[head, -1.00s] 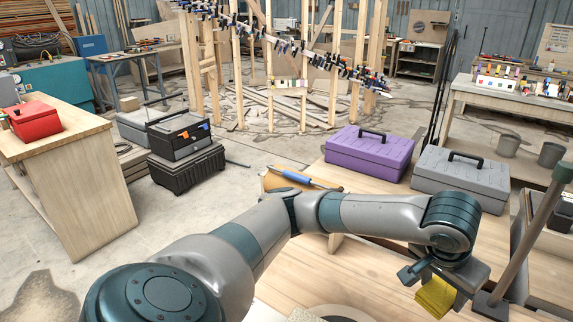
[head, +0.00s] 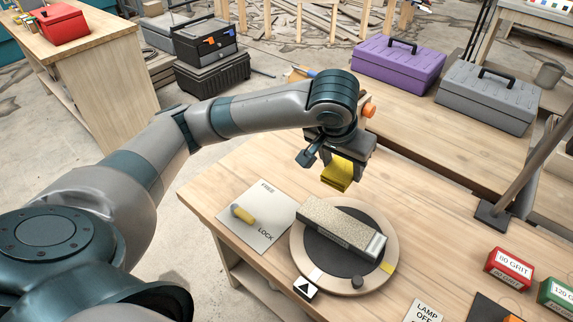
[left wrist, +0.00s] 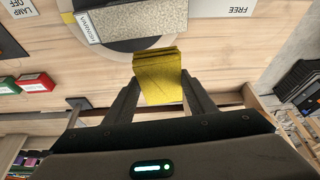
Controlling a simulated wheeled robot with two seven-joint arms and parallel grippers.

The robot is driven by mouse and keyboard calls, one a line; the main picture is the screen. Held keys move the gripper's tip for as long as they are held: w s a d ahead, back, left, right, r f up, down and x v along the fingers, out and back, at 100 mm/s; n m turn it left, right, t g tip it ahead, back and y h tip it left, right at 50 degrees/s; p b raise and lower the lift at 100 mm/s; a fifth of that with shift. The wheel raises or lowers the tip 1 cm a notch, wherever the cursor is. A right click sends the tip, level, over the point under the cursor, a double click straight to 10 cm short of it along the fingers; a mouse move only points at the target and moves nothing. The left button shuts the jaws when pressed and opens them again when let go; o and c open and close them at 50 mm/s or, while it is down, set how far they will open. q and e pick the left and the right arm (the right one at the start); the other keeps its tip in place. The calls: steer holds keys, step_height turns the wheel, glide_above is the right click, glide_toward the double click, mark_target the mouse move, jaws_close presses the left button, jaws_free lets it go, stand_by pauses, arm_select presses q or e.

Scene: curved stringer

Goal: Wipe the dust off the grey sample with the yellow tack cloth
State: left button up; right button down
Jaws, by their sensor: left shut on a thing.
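The yellow tack cloth (head: 338,173) is a folded pad held in my left gripper (head: 340,156), above the table just behind the turntable. It also shows between the two fingers in the left wrist view (left wrist: 160,78). The grey sample (head: 341,228) is a long block with a speckled, dusty-looking top. It lies diagonally on the dark disc of a round wooden turntable (head: 304,258). The cloth is apart from the sample. In the left wrist view the sample (left wrist: 104,22) is partly cut off at the top edge. My right gripper is not in view.
A plate marked LOCK (head: 262,232) with a yellow lever (head: 242,214) lies left of the turntable. A red 80 GRIT box (head: 509,269) and a green box (head: 557,298) stand right. A slanted post (head: 530,175) rises at the right. Purple (head: 398,65) and grey (head: 488,95) toolboxes stand behind.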

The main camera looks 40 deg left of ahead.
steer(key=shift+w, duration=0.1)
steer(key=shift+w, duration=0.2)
